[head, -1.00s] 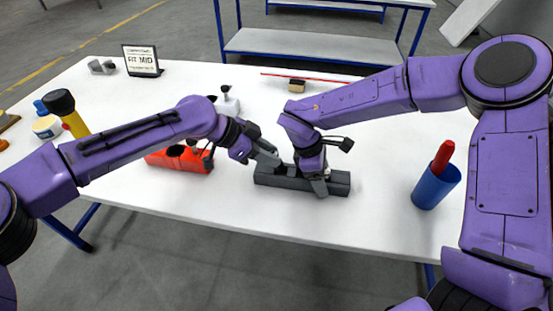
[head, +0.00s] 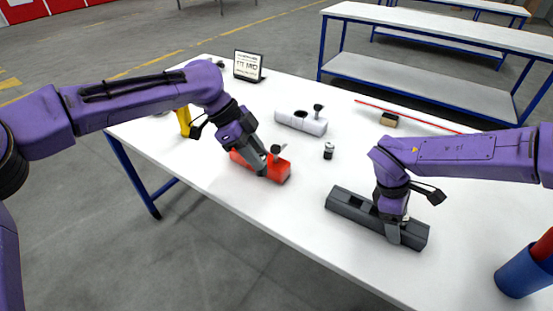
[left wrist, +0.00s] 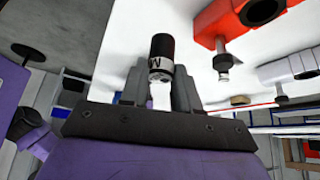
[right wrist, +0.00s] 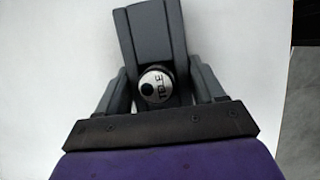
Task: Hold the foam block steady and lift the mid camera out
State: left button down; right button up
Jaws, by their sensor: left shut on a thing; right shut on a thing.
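The mid camera (left wrist: 161,50), a black cylinder with a silver band marked M, is between the fingers of my left gripper (left wrist: 160,88), clear of the foam block. In the head view my left gripper (head: 264,170) is in front of the red nosecone (head: 278,170); I cannot make out the camera there. My right gripper (head: 393,236) is shut on the dark grey foam block (head: 345,200), which lies on the table with an open slot showing. In the right wrist view another silver-topped camera (right wrist: 155,85) sits in the block between my right fingers.
A white nosecone (head: 300,122) with a black knob stands behind the red one. A small silver and black camera (head: 328,151) stands between it and the foam block. A sign (head: 248,66) is at the back; a blue cup (head: 525,272) is at right.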

jog(key=o, duration=1)
jog(key=v, duration=1.2)
